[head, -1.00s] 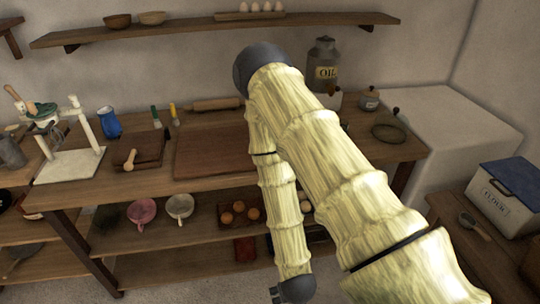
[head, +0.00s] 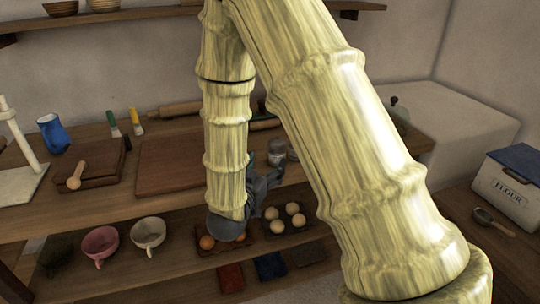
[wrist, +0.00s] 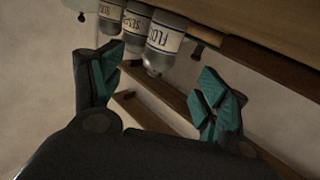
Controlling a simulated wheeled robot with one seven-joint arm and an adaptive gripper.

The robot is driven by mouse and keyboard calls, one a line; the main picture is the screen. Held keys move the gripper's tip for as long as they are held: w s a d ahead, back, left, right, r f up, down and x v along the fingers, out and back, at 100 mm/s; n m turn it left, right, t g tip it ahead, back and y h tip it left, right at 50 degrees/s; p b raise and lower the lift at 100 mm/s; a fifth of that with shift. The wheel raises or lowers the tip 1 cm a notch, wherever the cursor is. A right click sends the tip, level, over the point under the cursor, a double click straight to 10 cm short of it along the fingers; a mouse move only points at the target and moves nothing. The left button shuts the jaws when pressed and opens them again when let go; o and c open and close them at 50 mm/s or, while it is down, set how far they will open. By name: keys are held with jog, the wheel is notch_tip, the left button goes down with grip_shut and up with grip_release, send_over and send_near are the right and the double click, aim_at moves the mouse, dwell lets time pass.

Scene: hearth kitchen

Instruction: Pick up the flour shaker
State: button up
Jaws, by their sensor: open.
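The flour shaker (wrist: 165,40) is in the wrist view, a pale cylinder with a white label of which "FLO" is readable, upside down in the picture. It is the nearest of a row of similar shakers. My gripper (wrist: 160,84) is open, with teal-padded fingers apart and nothing between them. The shaker stands beyond the fingertips, toward the top of the picture, and looks apart from them. In the head view my gripper (head: 263,185) is by the front of the worktable, partly hidden by my arm. A small pale jar (head: 278,153) shows beside it; its label is unreadable there.
Two other labelled shakers (wrist: 134,22) stand close beside the flour one. A wooden edge (wrist: 260,65) runs along the right. In the head view, eggs (head: 292,211) and cups (head: 148,233) sit on the shelf below. A flour bin (head: 508,187) stands far right.

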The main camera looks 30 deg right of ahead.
aim_at(274, 153)
jog(key=x, duration=0.4)
jog(key=shift+w+d+r, duration=0.15)
jog(key=shift+w, duration=0.2)
jog(key=shift+w+d, duration=0.1)
jog(key=shift+d, duration=0.3)
jog(key=x, duration=0.2)
jog(key=f+p+x, duration=0.1)
jog(key=x, duration=0.2)
jog(key=shift+a, duration=0.1)
jog(key=c, duration=1.2)
